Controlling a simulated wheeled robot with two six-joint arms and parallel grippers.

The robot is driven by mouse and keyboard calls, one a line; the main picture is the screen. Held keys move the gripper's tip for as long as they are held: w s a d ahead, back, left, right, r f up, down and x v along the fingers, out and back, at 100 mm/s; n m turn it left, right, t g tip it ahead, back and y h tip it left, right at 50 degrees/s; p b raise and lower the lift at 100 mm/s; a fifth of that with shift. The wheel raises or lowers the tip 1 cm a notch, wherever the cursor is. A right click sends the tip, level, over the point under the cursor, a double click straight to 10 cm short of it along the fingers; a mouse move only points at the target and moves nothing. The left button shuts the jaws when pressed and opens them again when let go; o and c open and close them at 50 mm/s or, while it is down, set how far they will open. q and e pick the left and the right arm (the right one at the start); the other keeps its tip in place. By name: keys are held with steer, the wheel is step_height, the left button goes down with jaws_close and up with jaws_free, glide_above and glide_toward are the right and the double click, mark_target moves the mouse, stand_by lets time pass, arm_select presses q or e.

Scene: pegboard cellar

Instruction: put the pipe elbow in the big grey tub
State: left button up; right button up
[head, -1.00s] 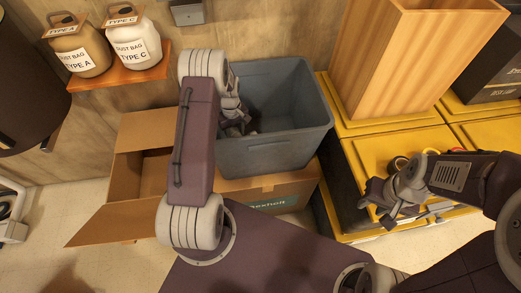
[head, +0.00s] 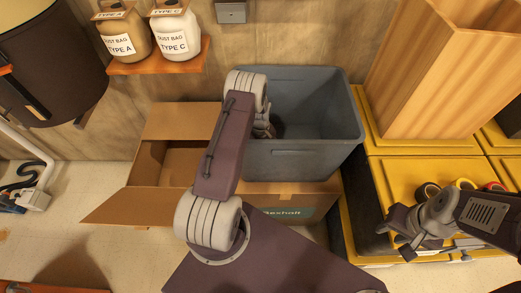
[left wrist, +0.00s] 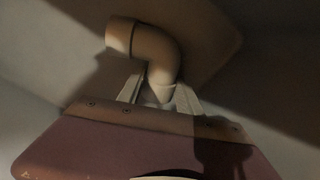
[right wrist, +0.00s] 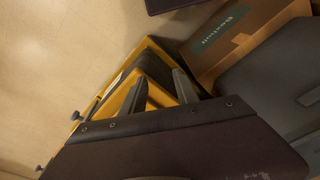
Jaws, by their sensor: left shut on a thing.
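The big grey tub (head: 300,160) stands open in the middle of the head view. My left gripper (head: 265,127) reaches down inside it near its left wall, mostly hidden by my own arm. In the left wrist view my left gripper (left wrist: 160,98) is shut on the pipe elbow (left wrist: 158,50), a tan bent tube, gripped near one end. The tub's grey inner surfaces surround it. My right gripper (head: 405,243) is over the yellow case at the right. In the right wrist view its fingers (right wrist: 160,85) are apart with nothing between them.
An open cardboard box (head: 165,170) lies left of the tub. Yellow cases (head: 400,175) stand at the right, with several tape rolls (head: 428,190) and a tall wooden bin (head: 420,80) on top. Dust bag jars (head: 174,32) sit on an orange shelf (head: 160,57).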

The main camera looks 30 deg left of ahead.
arm_select(q)
steer(key=shift+f, duration=0.15)
steer(key=o, duration=1.4)
steer(key=shift+c, duration=0.2)
steer(key=shift+r, duration=0.4)
step_height(320, 180, up, 12)
steer(key=p, duration=0.2)
steer(key=shift+f, duration=0.2)
